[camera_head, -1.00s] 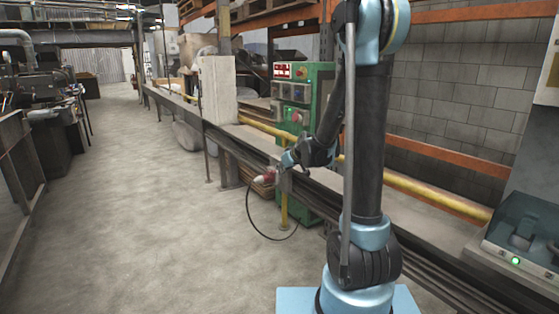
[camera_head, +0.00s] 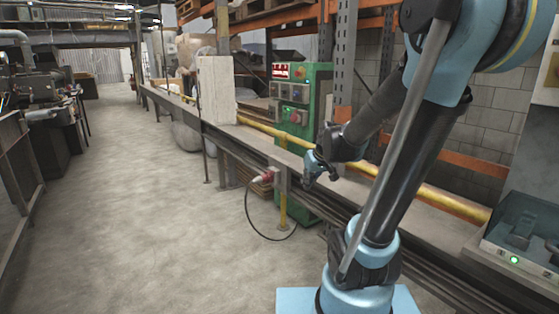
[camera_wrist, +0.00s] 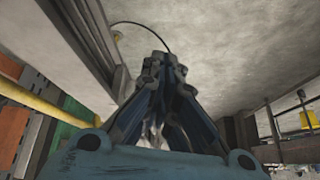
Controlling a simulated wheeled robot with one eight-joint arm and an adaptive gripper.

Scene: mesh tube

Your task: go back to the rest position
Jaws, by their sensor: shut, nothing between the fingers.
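My gripper (camera_head: 320,178) shows in the head view in front of the long machine rail, to the right of the red plug, with clear space between it and the plug. In the wrist view my gripper (camera_wrist: 160,62) has its fingers together at the tips, shut and empty. Below the fingertips in the wrist view lies bare floor with a black cable. My arm rises at the right of the head view and bends down to the gripper.
A yellow pipe (camera_head: 440,198) runs along the rail. A green control cabinet (camera_head: 318,95) stands behind. The floor (camera_head: 130,220) at left is clear.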

